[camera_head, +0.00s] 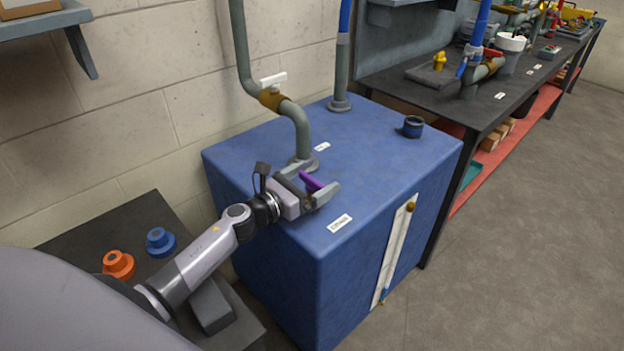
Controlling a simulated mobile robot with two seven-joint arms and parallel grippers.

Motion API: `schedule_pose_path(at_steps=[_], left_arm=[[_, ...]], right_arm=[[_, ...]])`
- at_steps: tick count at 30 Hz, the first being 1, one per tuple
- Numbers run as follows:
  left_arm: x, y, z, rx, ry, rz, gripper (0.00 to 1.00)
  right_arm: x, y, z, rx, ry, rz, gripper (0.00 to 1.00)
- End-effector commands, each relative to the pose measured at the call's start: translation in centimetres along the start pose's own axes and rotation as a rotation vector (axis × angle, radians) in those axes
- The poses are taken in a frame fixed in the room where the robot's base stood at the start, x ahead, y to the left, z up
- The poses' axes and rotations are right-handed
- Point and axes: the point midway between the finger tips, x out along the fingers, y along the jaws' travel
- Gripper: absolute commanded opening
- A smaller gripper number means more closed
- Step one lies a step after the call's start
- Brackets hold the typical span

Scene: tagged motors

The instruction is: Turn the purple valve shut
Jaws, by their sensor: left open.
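The purple valve (311,182) shows as a small purple handle over the top of the blue tank (240,178), near its front left part. My left gripper (315,184) reaches in from the left, and its jaws are open. The purple handle shows between the two grey fingers; I cannot tell whether they touch it. The valve's body and base are hidden by the gripper. My right gripper is not in view.
A grey pipe with a white-handled valve (272,84) rises behind the gripper. Orange (118,265) and blue (160,242) fittings sit at left. A cluttered workbench (455,100) stands at right.

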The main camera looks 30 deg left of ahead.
Motion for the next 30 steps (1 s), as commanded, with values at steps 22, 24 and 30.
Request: schedule_pose_path(at_steps=[22,24,30], left_arm=[[-0.01,-0.13,0.05,-0.002,-0.001,0.077,0.61],[-0.02,-0.14,0.03,-0.001,0.0,0.119,0.62],[0.0,-0.2,0.01,-0.004,0.0,0.28,0.62]], right_arm=[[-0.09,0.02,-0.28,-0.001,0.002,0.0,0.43],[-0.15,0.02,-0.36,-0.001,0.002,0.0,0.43],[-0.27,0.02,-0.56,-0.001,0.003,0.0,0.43]])
